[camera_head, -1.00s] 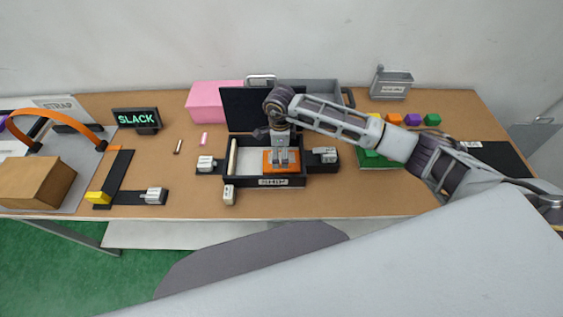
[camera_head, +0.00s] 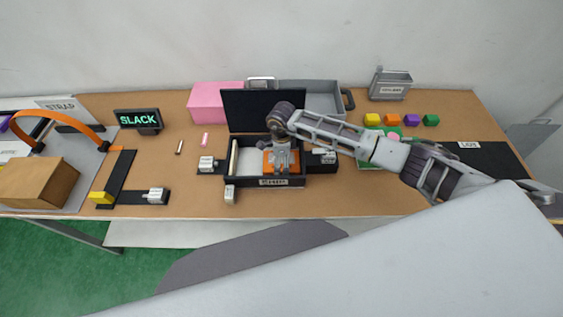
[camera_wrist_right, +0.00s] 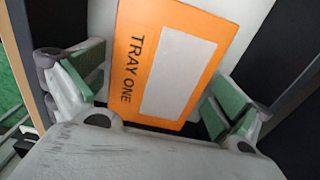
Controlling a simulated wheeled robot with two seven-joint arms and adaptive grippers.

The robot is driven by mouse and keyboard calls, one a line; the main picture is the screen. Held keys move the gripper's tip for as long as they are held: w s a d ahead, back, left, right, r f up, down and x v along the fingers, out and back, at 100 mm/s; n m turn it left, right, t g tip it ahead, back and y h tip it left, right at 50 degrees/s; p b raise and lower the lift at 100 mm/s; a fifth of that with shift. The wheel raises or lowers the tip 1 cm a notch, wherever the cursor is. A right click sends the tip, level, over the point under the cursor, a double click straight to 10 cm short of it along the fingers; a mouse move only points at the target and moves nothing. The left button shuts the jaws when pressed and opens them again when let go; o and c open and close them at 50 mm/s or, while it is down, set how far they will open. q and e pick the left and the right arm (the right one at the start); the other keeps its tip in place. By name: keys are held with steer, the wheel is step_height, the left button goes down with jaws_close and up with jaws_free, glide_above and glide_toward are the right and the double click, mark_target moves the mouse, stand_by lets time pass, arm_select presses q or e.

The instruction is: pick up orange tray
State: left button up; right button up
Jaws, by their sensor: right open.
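The orange tray (camera_head: 267,167) lies flat inside a black open box (camera_head: 240,182) in the middle of the table. Its label reads "TRAY ONE" in the right wrist view (camera_wrist_right: 133,68). My right gripper (camera_head: 281,170) points down over the tray and hides part of it. In the right wrist view, the open fingers with green pads (camera_wrist_right: 155,85) stand on either side of the tray. I cannot tell whether they touch it. My left gripper is not in view.
The box's black lid (camera_head: 262,110) stands upright behind the tray. Grey latches flank the box at left (camera_head: 207,164) and right (camera_head: 324,156). A pink block (camera_head: 214,101) and a grey bin (camera_head: 310,95) stand behind. Coloured cubes (camera_head: 393,120) lie at right.

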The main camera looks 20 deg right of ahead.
stand_by(0.3)
steer(key=c, duration=0.9)
steer(key=shift+a+r, duration=0.1)
steer(key=shift+r, duration=0.05)
